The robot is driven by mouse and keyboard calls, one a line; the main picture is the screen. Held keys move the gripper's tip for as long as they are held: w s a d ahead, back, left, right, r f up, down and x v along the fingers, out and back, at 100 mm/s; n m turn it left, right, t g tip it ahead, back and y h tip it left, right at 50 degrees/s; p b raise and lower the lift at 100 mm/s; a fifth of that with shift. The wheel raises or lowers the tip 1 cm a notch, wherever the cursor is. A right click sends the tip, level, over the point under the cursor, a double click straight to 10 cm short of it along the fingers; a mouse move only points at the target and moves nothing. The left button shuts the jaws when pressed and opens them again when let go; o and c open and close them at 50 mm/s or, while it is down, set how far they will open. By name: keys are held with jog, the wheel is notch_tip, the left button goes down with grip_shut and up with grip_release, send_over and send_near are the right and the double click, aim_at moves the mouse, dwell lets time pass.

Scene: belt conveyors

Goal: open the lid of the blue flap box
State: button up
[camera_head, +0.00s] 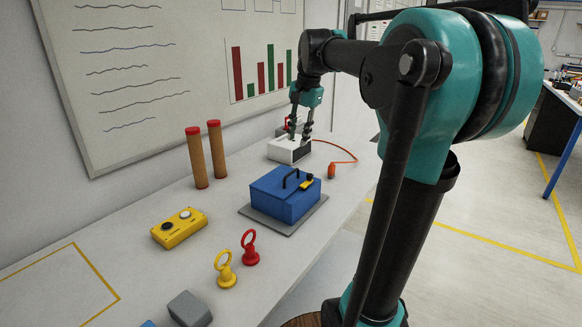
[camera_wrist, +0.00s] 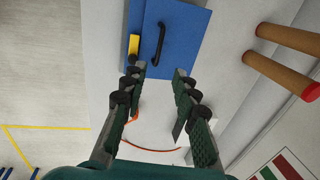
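The blue flap box (camera_head: 279,203) stands on a grey plate (camera_head: 274,224) on the bench. Its lid (camera_head: 268,184) looks closed, with a black handle (camera_head: 291,176) on top and a yellow latch piece (camera_head: 307,184) near one edge. My gripper (camera_head: 299,135) is behind the box in the head view, over a white device. In the wrist view the box (camera_wrist: 183,45), handle (camera_wrist: 158,45) and yellow piece (camera_wrist: 134,45) lie beyond my open, empty fingers (camera_wrist: 160,70). The fingers appear apart from the box.
The white device (camera_head: 283,152) has an orange cable and plug (camera_head: 331,171). Two brown cylinders (camera_head: 200,160) with red tops stand left of the box. A yellow button box (camera_head: 179,228) and yellow (camera_head: 225,270) and red (camera_head: 250,248) ring pieces stand in front.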

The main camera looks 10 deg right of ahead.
aim_at(292, 173)
jog(key=f, duration=0.4)
jog(key=w+a+f, duration=0.1)
jog(key=f, duration=0.6)
jog(key=shift+w+a+f, duration=0.25)
jog(key=shift+w+f, duration=0.05)
jog(key=shift+f, duration=0.05)
jog(key=shift+c, duration=0.5)
grip_shut()
